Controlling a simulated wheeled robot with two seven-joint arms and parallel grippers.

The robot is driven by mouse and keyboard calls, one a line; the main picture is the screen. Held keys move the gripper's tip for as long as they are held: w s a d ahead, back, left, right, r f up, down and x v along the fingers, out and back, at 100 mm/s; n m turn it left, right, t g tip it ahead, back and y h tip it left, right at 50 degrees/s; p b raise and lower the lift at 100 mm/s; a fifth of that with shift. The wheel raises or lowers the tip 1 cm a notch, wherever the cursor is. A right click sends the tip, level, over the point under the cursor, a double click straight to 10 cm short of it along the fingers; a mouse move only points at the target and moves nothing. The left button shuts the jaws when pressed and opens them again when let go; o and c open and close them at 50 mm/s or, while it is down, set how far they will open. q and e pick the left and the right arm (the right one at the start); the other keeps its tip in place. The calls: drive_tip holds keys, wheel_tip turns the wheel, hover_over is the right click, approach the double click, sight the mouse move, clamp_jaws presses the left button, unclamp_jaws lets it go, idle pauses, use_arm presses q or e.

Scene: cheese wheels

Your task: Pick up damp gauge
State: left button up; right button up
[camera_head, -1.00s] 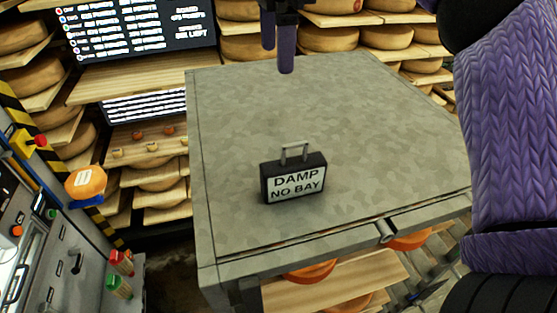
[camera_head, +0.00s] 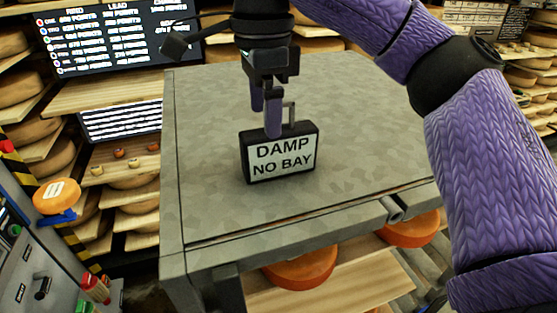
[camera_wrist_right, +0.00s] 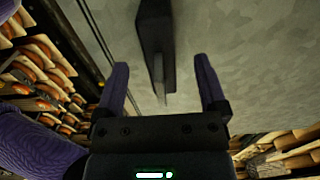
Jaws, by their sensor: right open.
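The damp gauge (camera_head: 281,158) is a dark box with a white front label reading "DAMP NO BAY" and a grey handle on top. It stands upright on the grey table (camera_head: 350,110). My right gripper (camera_head: 266,118) is open, pointing down just above the gauge, and one finger overlaps the handle in the head view. In the right wrist view the gauge (camera_wrist_right: 154,40) and its handle (camera_wrist_right: 159,80) appear ahead, between the lines of the two spread purple fingers (camera_wrist_right: 162,85). I cannot tell whether a finger touches the handle. My left gripper is not in view.
Shelves with cheese wheels (camera_head: 35,130) stand behind and to the left. A screen (camera_head: 115,38) hangs at the back left. Orange wheels (camera_head: 300,266) sit under the table. The tabletop around the gauge is clear.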

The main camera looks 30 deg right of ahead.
sight(279, 140)
wheel_tip(279, 140, down, 4)
drive_tip(key=shift+s+d+r+p, duration=0.15)
drive_tip(key=shift+p, duration=0.3)
clamp_jaws()
